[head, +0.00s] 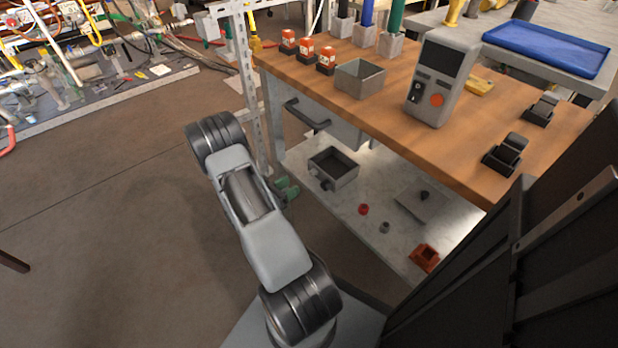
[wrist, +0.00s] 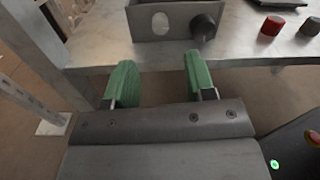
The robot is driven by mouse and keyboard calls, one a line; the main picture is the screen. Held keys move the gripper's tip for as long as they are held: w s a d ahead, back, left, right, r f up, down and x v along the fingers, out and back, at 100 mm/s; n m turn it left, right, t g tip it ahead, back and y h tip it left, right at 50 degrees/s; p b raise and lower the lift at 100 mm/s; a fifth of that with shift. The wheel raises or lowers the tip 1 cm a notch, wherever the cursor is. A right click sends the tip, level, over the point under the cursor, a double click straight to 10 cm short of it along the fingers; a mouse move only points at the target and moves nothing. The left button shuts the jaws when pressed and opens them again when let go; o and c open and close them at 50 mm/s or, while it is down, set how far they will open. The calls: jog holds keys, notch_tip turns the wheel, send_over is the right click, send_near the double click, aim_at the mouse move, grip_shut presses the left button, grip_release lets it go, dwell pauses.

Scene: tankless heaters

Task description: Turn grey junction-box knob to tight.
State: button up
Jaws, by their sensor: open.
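The grey junction box (head: 336,172) sits open-topped on the lower shelf of the workbench. In the wrist view its front wall (wrist: 175,22) shows at the top, with an oval opening and a dark round knob (wrist: 203,28) to its right. The knob also shows small on the box front in the head view (head: 325,185); its setting cannot be read. My gripper (wrist: 160,82) is open and empty, its green fingers apart. In the head view my gripper (head: 287,190) is just left of the box, at the shelf's edge. The fingers appear short of the knob, not touching it.
A red cap (head: 363,209), a small grey cap (head: 384,227), a flat grey plate (head: 422,201) and an orange-red box (head: 425,258) lie on the shelf. A drawer (head: 325,120) is above the box. A perforated metal post (head: 247,85) stands near my arm.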

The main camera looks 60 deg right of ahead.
aim_at(311, 174)
jog(key=b+x, duration=0.1)
jog(key=x, duration=0.7)
jog(key=shift+s+d+b, duration=0.15)
jog(key=shift+d+b, duration=0.1)
jog(key=shift+b, duration=0.05)
jog(key=shift+c, duration=0.3)
jog(key=c, duration=0.9)
jog(key=shift+o, duration=0.2)
